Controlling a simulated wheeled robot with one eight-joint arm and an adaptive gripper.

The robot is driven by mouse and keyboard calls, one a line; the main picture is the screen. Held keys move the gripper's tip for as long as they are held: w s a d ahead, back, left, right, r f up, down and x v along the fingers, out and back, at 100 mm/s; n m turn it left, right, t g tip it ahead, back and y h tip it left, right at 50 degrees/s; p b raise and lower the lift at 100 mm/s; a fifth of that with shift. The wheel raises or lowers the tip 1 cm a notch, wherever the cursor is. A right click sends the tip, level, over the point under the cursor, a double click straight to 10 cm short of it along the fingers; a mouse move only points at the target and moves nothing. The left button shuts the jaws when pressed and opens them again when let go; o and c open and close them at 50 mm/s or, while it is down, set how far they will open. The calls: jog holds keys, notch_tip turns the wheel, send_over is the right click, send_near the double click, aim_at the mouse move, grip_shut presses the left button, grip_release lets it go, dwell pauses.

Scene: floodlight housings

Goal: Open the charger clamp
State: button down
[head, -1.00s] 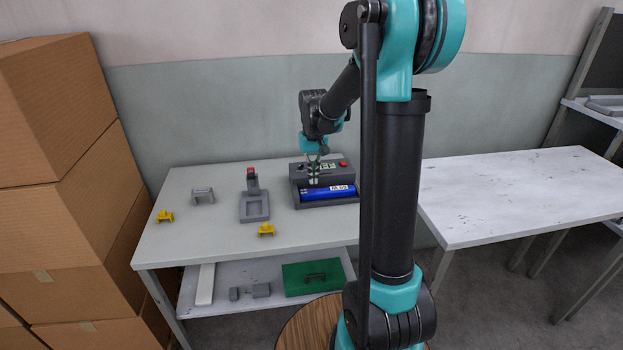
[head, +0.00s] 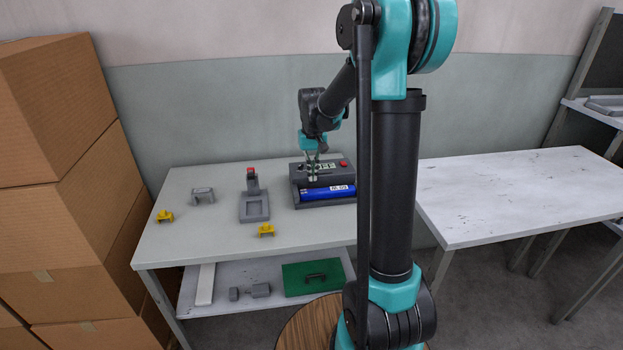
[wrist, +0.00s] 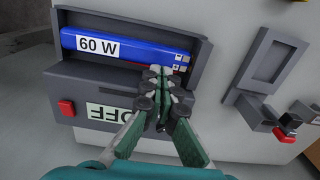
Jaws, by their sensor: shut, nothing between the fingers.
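The charger (head: 325,172) is a dark grey box at the back of the left table, with a long blue battery (head: 328,193) in its front trough. In the wrist view the battery (wrist: 125,50) reads "60 W"; the charger (wrist: 90,83) shows a red button (wrist: 67,107) and an upside-down "OFF" label (wrist: 108,113). My gripper (wrist: 163,75) is shut and empty, its fingertips over the charger by the battery's right end in that view. In the head view my gripper (head: 313,176) is at the charger's left part. The fingers hide part of the charger there; I cannot single out the clamp.
A grey fixture (head: 254,205) with a red-topped upright stands left of the charger. Two yellow brackets (head: 266,231) and a grey bracket (head: 203,196) lie on the table. A green case (head: 312,279) is on the shelf below. The right table (head: 520,195) is bare. Cardboard boxes (head: 60,200) stand left.

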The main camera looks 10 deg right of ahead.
jog(key=shift+s, duration=0.1)
dwell(0.3)
jog(key=shift+s, duration=0.45)
jog(key=shift+r, duration=0.1)
notch_tip(320, 180, up, 7)
dwell(0.9)
jog(key=s+d+f+t, duration=0.1)
jog(key=s+f, duration=0.3)
jog(key=s, duration=0.4)
jog(key=s+d+f+t, duration=0.1)
jog(key=s+f, duration=0.4)
jog(key=s, duration=0.2)
jog(key=s+d+f+t, duration=0.2)
jog(key=s+f, duration=0.2)
jog(key=s, duration=0.4)
jog(key=shift+s+f, duration=0.2)
jog(key=shift+s, duration=0.15)
